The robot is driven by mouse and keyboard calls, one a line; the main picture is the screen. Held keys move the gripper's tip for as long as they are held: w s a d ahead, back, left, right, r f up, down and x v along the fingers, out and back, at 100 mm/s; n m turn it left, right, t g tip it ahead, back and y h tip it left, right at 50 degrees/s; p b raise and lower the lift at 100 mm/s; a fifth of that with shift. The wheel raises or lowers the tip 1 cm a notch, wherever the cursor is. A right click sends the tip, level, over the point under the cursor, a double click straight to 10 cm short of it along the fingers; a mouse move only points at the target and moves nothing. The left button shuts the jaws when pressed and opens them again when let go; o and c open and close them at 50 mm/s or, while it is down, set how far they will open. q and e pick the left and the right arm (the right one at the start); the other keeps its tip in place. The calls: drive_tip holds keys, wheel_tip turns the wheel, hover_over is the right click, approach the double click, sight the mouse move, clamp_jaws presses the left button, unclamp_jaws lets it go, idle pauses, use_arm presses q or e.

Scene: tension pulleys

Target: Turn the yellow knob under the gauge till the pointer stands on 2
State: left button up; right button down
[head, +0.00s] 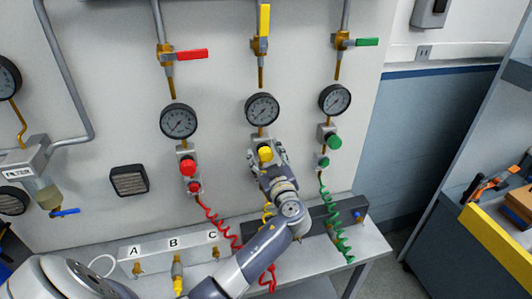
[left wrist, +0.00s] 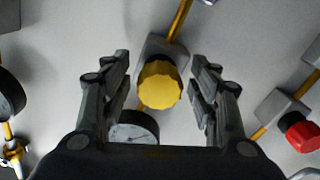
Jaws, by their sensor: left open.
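The yellow knob (head: 265,154) sits on a grey regulator body on the wall panel, below its round black-rimmed gauge (head: 262,109). The gauge's pointer is too small to read. My left gripper (head: 266,158) reaches up to the knob from below. In the left wrist view the ribbed yellow knob (left wrist: 160,86) lies between the two spread fingers of my left gripper (left wrist: 161,82), with a gap on each side. The gauge (left wrist: 134,130) shows there partly hidden behind the gripper. My right gripper is not in view.
A red knob (head: 188,167) with its gauge (head: 178,121) is to the left, and a green knob (head: 335,141) with its gauge (head: 335,99) to the right. Coiled red (head: 220,228) and green hoses (head: 335,222) hang beside my arm. A grey bench (head: 366,241) is below.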

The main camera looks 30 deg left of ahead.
use_arm(q)
drive_tip(key=shift+c, duration=0.2)
drive_tip(key=c, duration=1)
drive_tip(key=shift+c, duration=0.2)
